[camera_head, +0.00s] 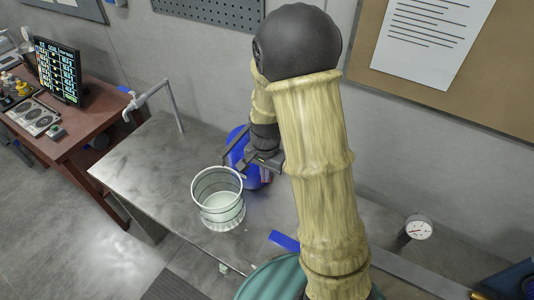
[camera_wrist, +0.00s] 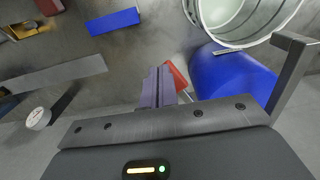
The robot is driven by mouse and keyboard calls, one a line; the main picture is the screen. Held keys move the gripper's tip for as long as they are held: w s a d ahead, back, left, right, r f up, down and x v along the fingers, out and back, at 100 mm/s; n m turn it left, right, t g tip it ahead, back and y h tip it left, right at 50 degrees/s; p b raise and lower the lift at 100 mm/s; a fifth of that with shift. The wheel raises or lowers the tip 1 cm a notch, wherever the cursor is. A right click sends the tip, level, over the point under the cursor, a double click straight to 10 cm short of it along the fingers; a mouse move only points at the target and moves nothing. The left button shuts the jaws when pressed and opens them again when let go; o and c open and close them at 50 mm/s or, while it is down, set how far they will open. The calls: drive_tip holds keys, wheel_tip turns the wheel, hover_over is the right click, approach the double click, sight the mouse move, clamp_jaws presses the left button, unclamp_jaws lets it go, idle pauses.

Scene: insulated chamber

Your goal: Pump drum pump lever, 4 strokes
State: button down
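A green drum (camera_head: 262,284) shows at the bottom edge of the head view, partly behind my arm. A short blue bar (camera_head: 284,240) is just above its rim; I cannot tell whether it is the pump lever's grip. A blue bar also shows in the wrist view (camera_wrist: 113,21), upper left. No pump lever is clearly made out. My gripper (camera_head: 248,163) is by a blue container (camera_head: 238,142) at the back of the bench. In the wrist view my gripper (camera_wrist: 225,60) has its fingers apart, with the blue container (camera_wrist: 235,72) beyond them. No held object shows.
A clear bucket (camera_head: 218,205) with pale liquid stands on the grey bench (camera_head: 135,165) beside the blue container. A bent pipe (camera_head: 165,92) rises at the bench's back left. A round gauge (camera_head: 418,228) is at right. The bench's left part is clear.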

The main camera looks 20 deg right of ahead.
wheel_tip(320, 180, up, 8)
drive_tip(key=p, duration=0.7)
drive_tip(key=shift+r, duration=0.2)
drive_tip(key=shift+f, duration=0.1)
idle(0.5)
drive_tip(key=shift+f+b, duration=3.2)
drive_tip(key=shift+f, duration=1.05)
drive_tip(key=shift+s, duration=0.1)
drive_tip(key=shift+r, duration=0.1)
wheel_tip(320, 180, up, 9)
drive_tip(key=p, duration=0.7)
drive_tip(key=shift+f, duration=0.2)
